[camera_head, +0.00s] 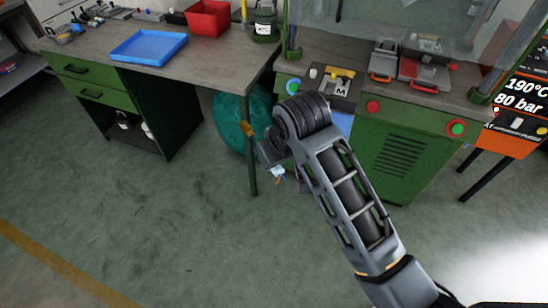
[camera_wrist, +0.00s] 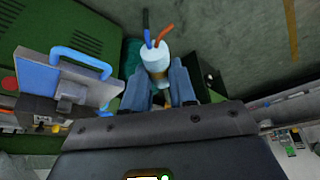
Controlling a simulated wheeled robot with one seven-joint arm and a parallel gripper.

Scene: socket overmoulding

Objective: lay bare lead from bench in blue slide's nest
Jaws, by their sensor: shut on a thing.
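My gripper (camera_wrist: 160,88) is shut on the lead (camera_wrist: 155,58), a pale cylindrical piece with a blue and a red wire end sticking out beyond the fingertips. In the head view the lead (camera_head: 278,173) is a small pale-blue bit below my wrist, in front of the green machine. The blue slide (camera_wrist: 72,88) shows left of my gripper in the wrist view, a grey plate with a blue handle. In the head view a blue patch of it (camera_head: 341,123) shows beside my arm. The lead is apart from the slide. The slide's nest cannot be made out clearly.
The green press (camera_head: 400,140) with buttons stands right of my wrist; orange-handled plates (camera_head: 424,85) lie on its top. The workbench (camera_head: 215,65) at the left carries a blue tray (camera_head: 149,47) and a red bin (camera_head: 208,18). The front floor is clear.

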